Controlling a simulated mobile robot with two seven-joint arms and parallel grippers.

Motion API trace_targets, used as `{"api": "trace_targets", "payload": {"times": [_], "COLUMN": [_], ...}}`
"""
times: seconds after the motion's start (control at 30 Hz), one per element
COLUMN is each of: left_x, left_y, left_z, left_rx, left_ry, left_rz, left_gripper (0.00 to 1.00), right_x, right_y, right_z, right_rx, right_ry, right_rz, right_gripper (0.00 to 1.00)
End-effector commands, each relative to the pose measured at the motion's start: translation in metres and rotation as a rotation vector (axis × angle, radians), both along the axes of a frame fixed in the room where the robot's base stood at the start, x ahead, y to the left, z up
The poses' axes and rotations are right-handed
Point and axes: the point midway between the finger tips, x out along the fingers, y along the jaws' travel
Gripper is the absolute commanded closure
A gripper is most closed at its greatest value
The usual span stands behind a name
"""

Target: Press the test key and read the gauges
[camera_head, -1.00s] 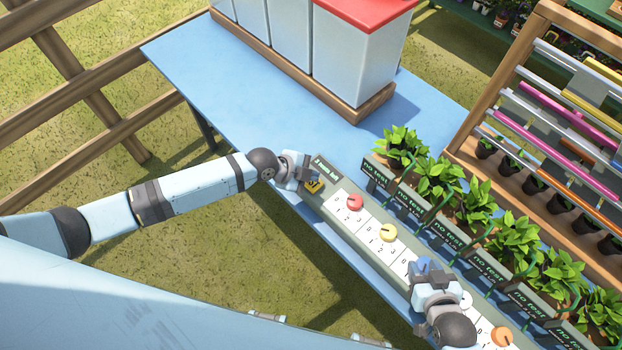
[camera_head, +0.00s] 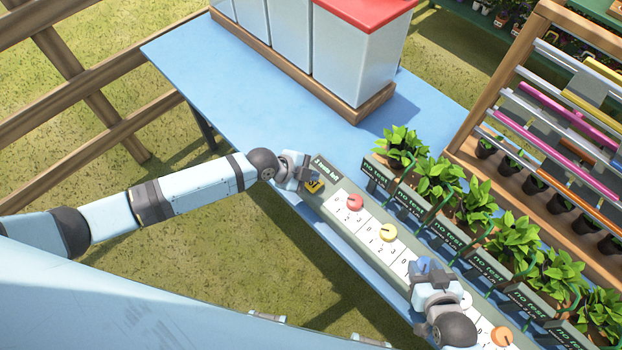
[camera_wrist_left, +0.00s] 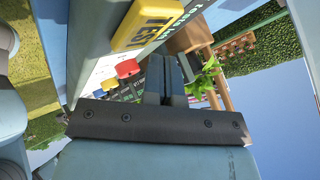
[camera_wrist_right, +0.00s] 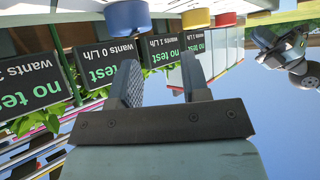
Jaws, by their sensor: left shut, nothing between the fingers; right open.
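The yellow TEST key (camera_head: 314,187) is at the far left end of the long control panel (camera_head: 329,178); it also shows large in the left wrist view (camera_wrist_left: 147,22). My left gripper (camera_head: 312,178) is shut and empty, right beside the key; I cannot tell whether it touches it. The gauges are dark displays, such as one (camera_head: 376,173) in front of the plants, reading "no test". In the right wrist view, one display (camera_wrist_right: 104,66) reads "no test, wants 0 L/h". My right gripper (camera_wrist_right: 160,78) is open and empty near the blue knob (camera_wrist_right: 127,17).
Red (camera_head: 354,203), yellow (camera_head: 387,232) and orange (camera_head: 501,336) knobs line the panel. Potted plants (camera_head: 438,178) stand behind the displays. White bins (camera_head: 350,60) stand on the blue table (camera_head: 230,115), whose left part is clear. A wooden rack (camera_head: 490,95) is at the right.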

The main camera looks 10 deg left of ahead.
Motion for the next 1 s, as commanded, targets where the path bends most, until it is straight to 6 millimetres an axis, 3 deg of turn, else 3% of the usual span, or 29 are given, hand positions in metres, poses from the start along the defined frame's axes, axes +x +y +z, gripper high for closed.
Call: {"api": "trace_targets", "payload": {"times": [1.0], "left_x": [0.0], "left_y": [0.0], "left_z": [-0.012], "left_rx": [0.0], "left_ry": [0.0], "left_rz": [0.0], "left_gripper": [1.0], "right_x": [0.0], "right_y": [0.0], "right_z": [-0.013], "right_rx": [-0.001], "right_ry": [0.002], "right_rz": [0.0], "right_gripper": [0.57]}}
